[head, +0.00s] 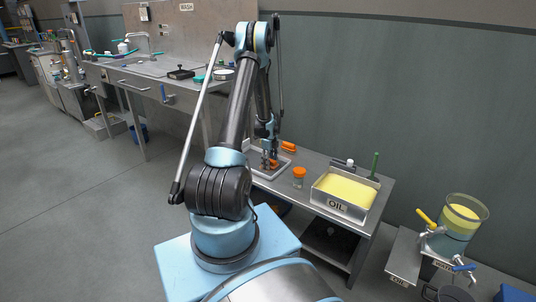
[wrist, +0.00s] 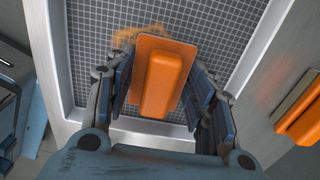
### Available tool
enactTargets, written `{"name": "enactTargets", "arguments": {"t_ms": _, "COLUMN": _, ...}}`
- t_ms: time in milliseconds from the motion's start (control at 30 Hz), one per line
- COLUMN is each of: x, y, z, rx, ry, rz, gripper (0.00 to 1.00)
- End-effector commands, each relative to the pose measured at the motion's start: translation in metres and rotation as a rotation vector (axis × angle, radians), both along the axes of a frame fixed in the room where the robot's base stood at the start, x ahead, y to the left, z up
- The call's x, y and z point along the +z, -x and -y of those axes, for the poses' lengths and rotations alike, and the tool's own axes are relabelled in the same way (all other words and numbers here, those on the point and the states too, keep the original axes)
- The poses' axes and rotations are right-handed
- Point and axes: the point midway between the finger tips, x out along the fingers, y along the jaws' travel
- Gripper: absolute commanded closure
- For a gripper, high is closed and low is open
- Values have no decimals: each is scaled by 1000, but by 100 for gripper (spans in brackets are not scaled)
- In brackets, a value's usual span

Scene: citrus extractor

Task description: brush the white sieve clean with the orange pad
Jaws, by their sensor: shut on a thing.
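The white sieve (wrist: 218,14) has a pale frame around a dark grey mesh and lies flat on the metal bench; in the head view its frame (head: 279,175) is partly hidden by my arm. My gripper (wrist: 163,88) is shut on the orange pad (wrist: 165,80), a flat plate with a raised grip. The pad is over the mesh near the sieve's near side; I cannot tell whether it touches. An orange-brown residue patch (wrist: 142,32) shows on the mesh just beyond the pad. The gripper also shows in the head view (head: 268,163).
A wash sink bench (head: 150,75) is at the back left.

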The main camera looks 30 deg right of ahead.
Motion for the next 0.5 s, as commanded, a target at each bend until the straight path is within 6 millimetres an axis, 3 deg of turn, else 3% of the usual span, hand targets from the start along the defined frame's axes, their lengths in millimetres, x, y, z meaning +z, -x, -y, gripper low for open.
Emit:
{"name": "enactTargets", "arguments": {"t_ms": 300, "x": -4, "y": 13, "z": -11, "rx": -23, "ry": -1, "rz": 0, "gripper": 81}}
{"name": "enactTargets", "arguments": {"t_ms": 500, "x": -6, "y": 9, "z": -24, "rx": -19, "ry": 0, "rz": -1, "gripper": 80}}
